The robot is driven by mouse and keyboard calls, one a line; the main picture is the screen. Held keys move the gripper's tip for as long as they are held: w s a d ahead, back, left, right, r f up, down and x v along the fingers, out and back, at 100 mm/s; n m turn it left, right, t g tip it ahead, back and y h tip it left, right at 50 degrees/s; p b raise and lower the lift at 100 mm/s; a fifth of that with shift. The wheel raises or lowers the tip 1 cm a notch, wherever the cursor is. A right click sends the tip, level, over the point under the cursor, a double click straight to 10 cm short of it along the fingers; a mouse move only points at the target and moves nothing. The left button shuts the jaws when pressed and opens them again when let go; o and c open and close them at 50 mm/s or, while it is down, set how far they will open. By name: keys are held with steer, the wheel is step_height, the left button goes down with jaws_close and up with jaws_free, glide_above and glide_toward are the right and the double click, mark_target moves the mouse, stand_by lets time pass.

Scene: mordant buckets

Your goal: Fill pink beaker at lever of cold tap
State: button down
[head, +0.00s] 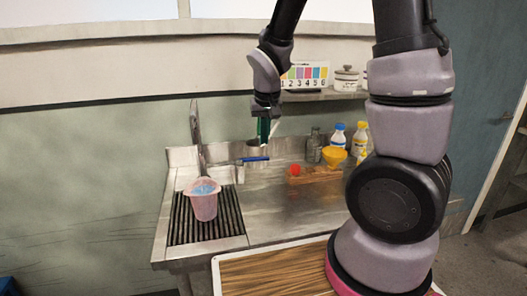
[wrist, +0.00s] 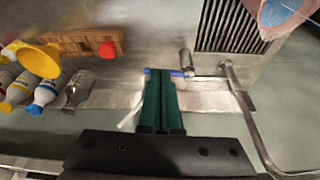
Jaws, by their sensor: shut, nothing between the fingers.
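The pink beaker (head: 203,203) stands upright on the dark slatted drain grate (head: 234,208), with blue liquid showing near its top. Part of it shows at the upper right of the wrist view (wrist: 270,22). The metal tap (head: 197,140) rises behind the beaker, and its pipe curves through the right of the wrist view (wrist: 252,130). The blue lever of the cold tap (head: 255,159) is right of the pipe. My gripper (head: 264,138) has its green fingers together just above the lever. In the wrist view the fingertips (wrist: 161,72) overlap the lever; contact is unclear.
A wooden block with a red knob (head: 295,170), a yellow funnel (head: 334,155), a glass bottle (head: 313,148) and capped bottles (head: 338,135) stand right of the tap. A shelf (head: 320,95) is above. The steel counter in front (head: 270,210) is clear.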

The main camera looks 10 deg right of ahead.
mark_target(261, 158)
steer(key=w+f, duration=0.6)
steer(key=f, duration=0.3)
steer(key=shift+w+d+f, duration=0.35)
steer(key=shift+d+f, duration=0.05)
steer(key=shift+w, duration=0.1)
steer(key=shift+w+d+f, duration=0.1)
steer(key=shift+w+d, duration=0.15)
steer(key=shift+w, duration=0.6)
